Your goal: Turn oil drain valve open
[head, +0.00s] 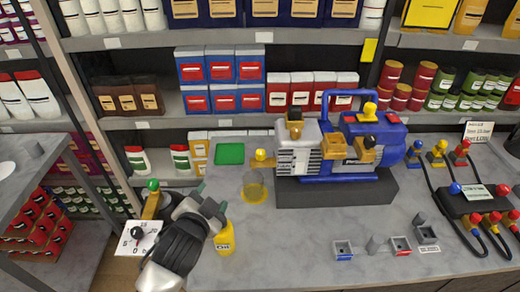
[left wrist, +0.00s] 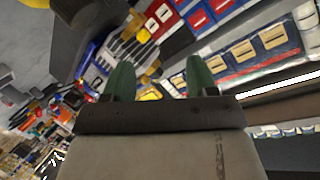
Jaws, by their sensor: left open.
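The vacuum pump (head: 352,145), blue and silver, stands on a dark base on the grey counter in the head view. A small yellow knob (head: 261,156), seemingly the oil drain valve, sticks out from the pump's left end. A clear jar with a yellow bottom (head: 255,187) stands just below it. My left gripper (head: 213,197) is left of the jar, low over the counter, apart from the knob. Its two green fingers are spread with nothing between them, as the left wrist view (left wrist: 160,80) also shows. My right gripper is not in view.
A yellow oil bottle (head: 224,238) stands close by my left gripper. A dial plate (head: 137,238) and a green-knobbed yellow valve (head: 152,197) are at the left. A green pad (head: 230,153) lies behind. Small grey sockets (head: 342,250) and a hose manifold (head: 470,200) are at the right.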

